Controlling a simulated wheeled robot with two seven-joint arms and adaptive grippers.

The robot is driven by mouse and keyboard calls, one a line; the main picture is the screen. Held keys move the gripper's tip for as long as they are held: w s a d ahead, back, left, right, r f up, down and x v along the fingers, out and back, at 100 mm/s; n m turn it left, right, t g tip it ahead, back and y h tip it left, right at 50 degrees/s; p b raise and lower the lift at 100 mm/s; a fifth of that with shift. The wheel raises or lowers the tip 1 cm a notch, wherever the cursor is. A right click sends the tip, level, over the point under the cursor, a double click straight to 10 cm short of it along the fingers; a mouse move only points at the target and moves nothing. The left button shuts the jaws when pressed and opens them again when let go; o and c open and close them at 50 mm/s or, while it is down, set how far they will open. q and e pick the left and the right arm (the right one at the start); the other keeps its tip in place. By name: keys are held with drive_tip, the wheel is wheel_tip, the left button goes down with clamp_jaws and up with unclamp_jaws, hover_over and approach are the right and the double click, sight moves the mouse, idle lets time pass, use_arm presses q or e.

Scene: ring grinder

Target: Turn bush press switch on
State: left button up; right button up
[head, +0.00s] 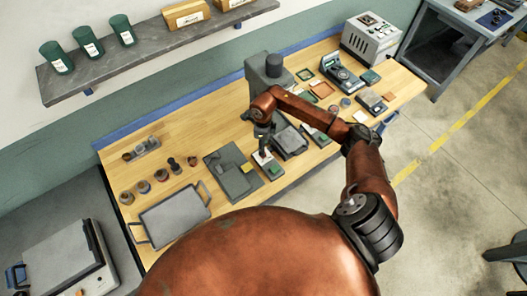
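A grey upright machine (258,72) with a dark cylinder on top stands at the back middle of the workbench; it may be the bush press. A small dark switch box (275,171) with a green button lies on the bench in front of it. Another small box with a green button (322,138) lies further right, partly behind my arm. My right gripper (262,153) points down just over the far end of the nearer switch box. It seems to be at or close above it; contact is unclear. Its fingers are too small to read. My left gripper is out of view.
A grey tray with handles (174,217) and a dark flat plate (232,174) lie left of the switch box. Several small round pieces stand at the left. A meter-like device (342,74) and a grey control unit (371,38) stand right. A shelf (150,50) hangs behind.

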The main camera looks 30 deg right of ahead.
wheel_tip(320, 180, down, 6)
drive_tip(key=shift+r+p, duration=0.15)
drive_tip(key=shift+p, duration=0.45)
drive_tip(key=shift+c, duration=0.3)
clamp_jaws()
